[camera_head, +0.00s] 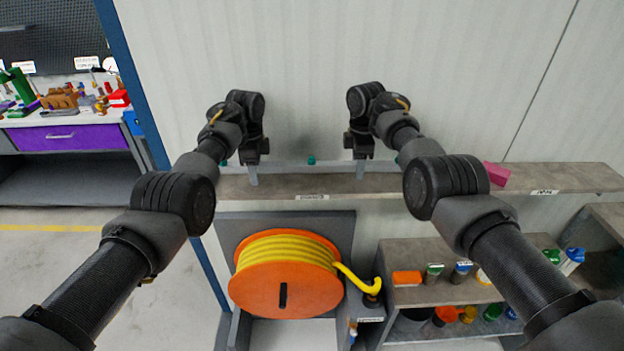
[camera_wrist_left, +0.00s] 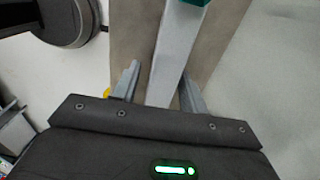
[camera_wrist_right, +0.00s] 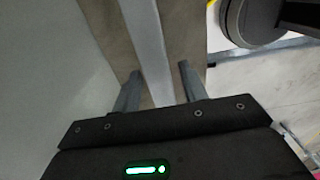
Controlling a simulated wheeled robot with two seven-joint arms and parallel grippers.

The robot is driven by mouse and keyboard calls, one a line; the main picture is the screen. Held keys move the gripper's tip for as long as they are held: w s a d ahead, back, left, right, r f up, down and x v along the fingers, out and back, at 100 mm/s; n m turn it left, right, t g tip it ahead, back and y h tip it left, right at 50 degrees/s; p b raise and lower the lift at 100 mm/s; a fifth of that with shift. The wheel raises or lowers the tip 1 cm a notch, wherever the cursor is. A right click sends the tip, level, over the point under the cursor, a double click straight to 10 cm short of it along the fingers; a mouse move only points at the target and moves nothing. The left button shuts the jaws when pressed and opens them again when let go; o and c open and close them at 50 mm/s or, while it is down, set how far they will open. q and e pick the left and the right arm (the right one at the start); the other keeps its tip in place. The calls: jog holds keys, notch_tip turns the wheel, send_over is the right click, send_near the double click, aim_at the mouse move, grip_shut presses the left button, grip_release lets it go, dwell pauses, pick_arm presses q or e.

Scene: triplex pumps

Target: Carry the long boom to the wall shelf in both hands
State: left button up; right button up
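The long boom, a pale grey bar (camera_head: 310,169) with small teal parts (camera_head: 311,160), lies along the wall shelf (camera_head: 570,178). My left gripper (camera_head: 253,175) and right gripper (camera_head: 360,168) are over it, fingers pointing down, one towards each side. In the left wrist view the boom (camera_wrist_left: 172,55) runs between two parted fingers, closer to the right one. In the right wrist view the boom (camera_wrist_right: 146,40) also passes between parted fingers, with gaps beside it. Both grippers look open around the boom. The boom's ends are partly hidden by my arms.
A pink block (camera_head: 496,174) sits on the shelf to the right. Below are an orange reel with yellow hose (camera_head: 285,275) and a low cabinet (camera_head: 430,296) with bottles. A workbench with a purple drawer (camera_head: 65,138) is at far left. A blue post (camera_head: 135,90) stands beside the wall.

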pick_arm(q)
jog(key=shift+s+a+r, duration=0.1)
pick_arm(e)
jog(key=shift+s+d, duration=0.1)
dwell(0.3)
pick_arm(q)
notch_tip(320, 180, up, 12)
jog(key=shift+f, duration=0.1)
pick_arm(e)
notch_tip(320, 180, up, 12)
dwell(0.8)
